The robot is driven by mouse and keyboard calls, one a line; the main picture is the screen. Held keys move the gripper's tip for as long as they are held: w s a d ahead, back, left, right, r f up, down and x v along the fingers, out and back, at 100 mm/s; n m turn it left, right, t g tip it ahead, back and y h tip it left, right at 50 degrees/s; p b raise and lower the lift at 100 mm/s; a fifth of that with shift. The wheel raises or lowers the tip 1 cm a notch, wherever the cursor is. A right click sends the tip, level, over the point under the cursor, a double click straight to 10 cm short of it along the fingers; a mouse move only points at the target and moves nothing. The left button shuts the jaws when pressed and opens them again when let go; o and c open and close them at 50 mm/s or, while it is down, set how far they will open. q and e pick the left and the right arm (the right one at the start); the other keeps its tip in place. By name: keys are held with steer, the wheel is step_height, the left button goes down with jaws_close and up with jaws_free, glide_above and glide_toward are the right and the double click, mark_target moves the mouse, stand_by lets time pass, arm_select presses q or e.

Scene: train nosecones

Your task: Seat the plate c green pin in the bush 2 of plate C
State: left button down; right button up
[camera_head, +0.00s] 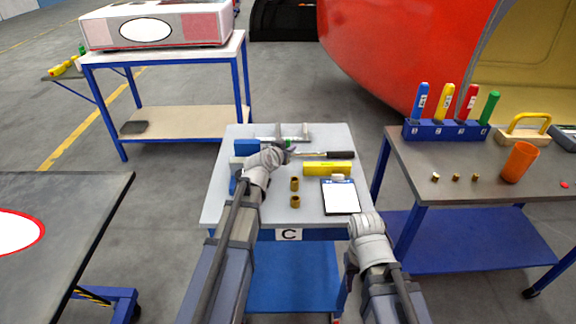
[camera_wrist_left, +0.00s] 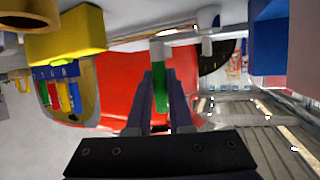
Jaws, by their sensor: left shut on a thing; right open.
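My left gripper (camera_head: 287,150) is over the back of the small table marked C. In the left wrist view, the fingers (camera_wrist_left: 160,95) are shut on the green pin (camera_wrist_left: 161,88). A pale grey end of the pin points at the grey plate (camera_wrist_left: 185,38); I cannot tell whether it is inside a bush or only close to it. In the head view the plate (camera_head: 298,138) lies at the table's back, partly hidden by my left arm. A second post (camera_wrist_left: 208,42) stands on it. Bush numbers are not readable. My right gripper (camera_head: 352,272) is open and low, before the table's front right.
Two brass bushes (camera_head: 295,184), a yellow block (camera_head: 327,168), a dark-handled tool (camera_head: 338,155), a clipboard (camera_head: 341,197) and a blue block (camera_head: 246,147) are on the table. The right bench (camera_head: 480,160) holds coloured handles in a blue rack (camera_head: 445,130) and an orange cup (camera_head: 519,162).

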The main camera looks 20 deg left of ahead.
arm_select(q)
steer(key=shift+f, duration=0.1)
step_height(320, 180, down, 4)
steer(key=b, duration=0.3)
steer(key=shift+r, duration=0.2)
steer(key=shift+b, duration=0.3)
steer(key=shift+f, duration=0.15)
steer(key=c, duration=0.8)
jaws_free()
